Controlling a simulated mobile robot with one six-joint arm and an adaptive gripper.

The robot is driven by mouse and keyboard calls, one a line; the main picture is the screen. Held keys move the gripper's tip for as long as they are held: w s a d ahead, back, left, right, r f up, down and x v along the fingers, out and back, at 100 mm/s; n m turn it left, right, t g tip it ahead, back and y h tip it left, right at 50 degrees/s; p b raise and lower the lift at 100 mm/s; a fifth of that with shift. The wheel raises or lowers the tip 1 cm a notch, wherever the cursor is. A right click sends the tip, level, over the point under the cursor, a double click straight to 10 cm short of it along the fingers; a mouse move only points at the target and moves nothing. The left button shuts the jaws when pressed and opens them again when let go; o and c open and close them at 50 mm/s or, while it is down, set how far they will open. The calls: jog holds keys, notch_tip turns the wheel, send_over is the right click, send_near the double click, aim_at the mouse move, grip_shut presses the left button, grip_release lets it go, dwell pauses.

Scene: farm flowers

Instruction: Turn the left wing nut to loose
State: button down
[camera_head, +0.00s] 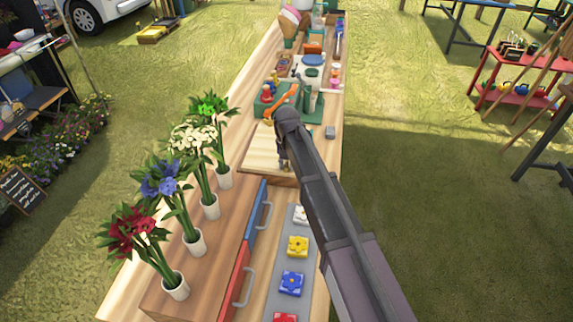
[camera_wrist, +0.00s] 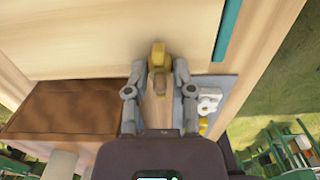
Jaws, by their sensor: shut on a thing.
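A yellow wing nut (camera_wrist: 158,54) stands between my fingertips in the wrist view, above a pale wooden board (camera_wrist: 100,45). My gripper (camera_wrist: 159,68) is shut on this wing nut. A tan block-like part (camera_wrist: 158,86) shows just below it, between the fingers. In the head view my gripper (camera_head: 283,160) is at the front right part of the pale board (camera_head: 258,157), and my arm hides much of that area. I see no second wing nut clearly, so I cannot tell from the pictures whether this is the left one.
A brown wooden box (camera_head: 205,253) with blue and red fronts and handles lies nearer, bearing several flower vases (camera_head: 223,177). A grey strip (camera_head: 272,270) holds coloured flower tiles. A green tray (camera_head: 262,104) with an orange-handled tool (camera_head: 283,99) stands behind the board.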

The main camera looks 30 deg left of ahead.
dwell(0.4)
jog(key=shift+c, duration=2.3)
grip_release()
jog(key=shift+m, duration=0.3)
